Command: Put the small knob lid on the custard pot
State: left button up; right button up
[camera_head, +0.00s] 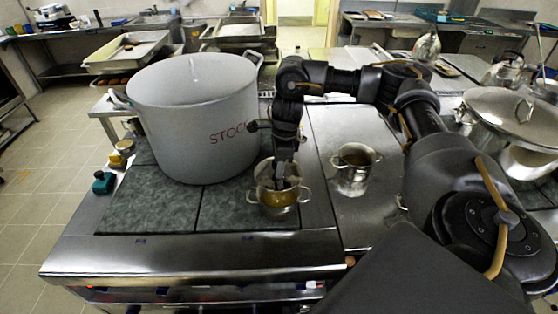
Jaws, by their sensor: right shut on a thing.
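The custard pot (279,208) is a small two-handled pot with yellow contents, standing at the front right of the grey stove top, in front of the stockpot. My right gripper (280,183) points down over it and is shut on the small knob lid (262,172), whose pale round edge shows around the fingers. The lid is at or just above the pot's rim; I cannot tell whether they touch. The fingers and wrist hide the knob and part of the lid. My left gripper is not in view.
A large grey stockpot (185,120) marked STOCK stands close to the left of my right wrist. A second small two-handled pot (354,178) stands on the steel counter to the right. A big lidded pot (512,118) is farther right. Bare steel counter (362,225) lies in front.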

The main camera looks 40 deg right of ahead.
jog(key=shift+d, duration=0.1)
jog(key=shift+f, duration=0.1)
notch_tip(320, 180, down, 4)
jog(key=b, duration=0.5)
jog(key=shift+f, duration=0.2)
jog(key=shift+f+b, duration=0.55)
jog(key=shift+f, duration=0.35)
jog(key=shift+f, duration=0.1)
dwell(0.4)
jog(key=shift+f, duration=0.45)
dwell(0.4)
jog(key=o, duration=1.1)
